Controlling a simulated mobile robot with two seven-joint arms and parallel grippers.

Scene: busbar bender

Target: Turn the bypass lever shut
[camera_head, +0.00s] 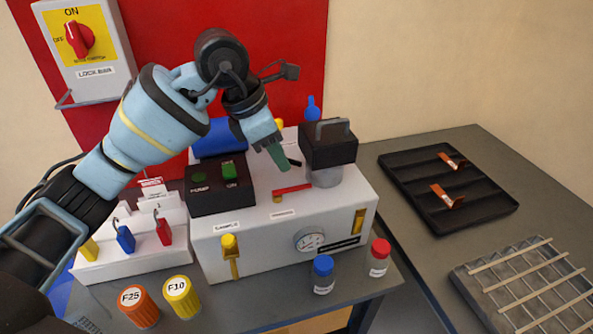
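A white machine (255,245) stands on the grey bench. On its top lies a red lever (293,188), pointing left to right, with a small label (283,214) in front of it that is too small to read surely; it may be the bypass lever. My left gripper (279,158) hangs above the machine top, behind and a little left of the red lever, apart from it. Its greenish fingers overlap from this side, so I cannot tell whether they are open. Nothing shows held in it. My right gripper is not in view.
A black block (329,145) stands right of the gripper, and a black pump switch box (220,190) left. A yellow sample lever (230,255) is on the front. Bottles (323,272) stand before the machine. A black tray (447,222) with copper pieces lies right.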

